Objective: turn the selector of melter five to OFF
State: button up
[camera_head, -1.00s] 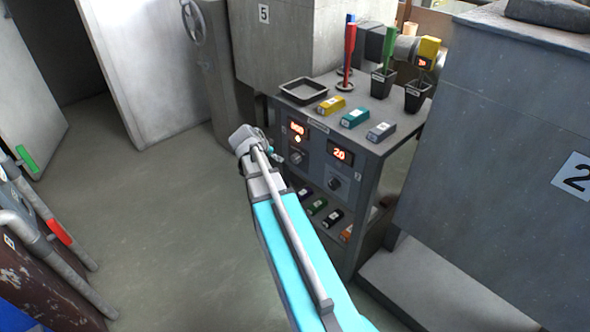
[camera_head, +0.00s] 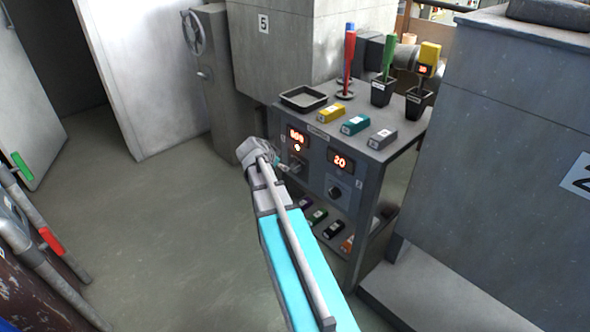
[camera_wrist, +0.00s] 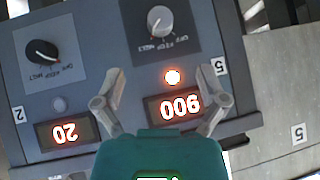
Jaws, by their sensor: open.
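In the wrist view, which shows the panel upside down, the selector of melter five (camera_wrist: 160,20) is a round grey knob on a grey plate with small lettering. I cannot surely read which mark it points to. The display of melter five (camera_wrist: 174,107) reads 900 and a lamp (camera_wrist: 172,77) beside it glows orange. My gripper (camera_wrist: 161,80) is open and empty, its fingers spread either side of the lamp, in line with the knob but apart from it. In the head view, my gripper (camera_head: 281,166) is close in front of that knob (camera_head: 298,165).
Melter two's black selector (camera_wrist: 42,50) and its display (camera_wrist: 65,132), reading 20, sit on the same panel. Above are a black tray (camera_head: 303,98), coloured blocks (camera_head: 355,125) and cups of tools (camera_head: 383,88).

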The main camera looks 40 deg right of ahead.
aim_at(293, 168)
jog(key=b+x, duration=0.7)
jog(key=x, duration=0.3)
jog(key=shift+w+d+f, duration=0.1)
jog(key=shift+d+f, duration=0.1)
jog(key=shift+f, duration=0.1)
jog(key=shift+b+x, duration=0.85)
jog(key=shift+x, duration=0.25)
jog(key=shift+d, duration=0.1)
jog(key=c, duration=1.1)
jog(key=shift+w+d+r, duration=0.1)
jog(key=shift+d, duration=0.1)
jog(key=shift+c, duration=0.2)
jog(key=shift+a, duration=0.15)
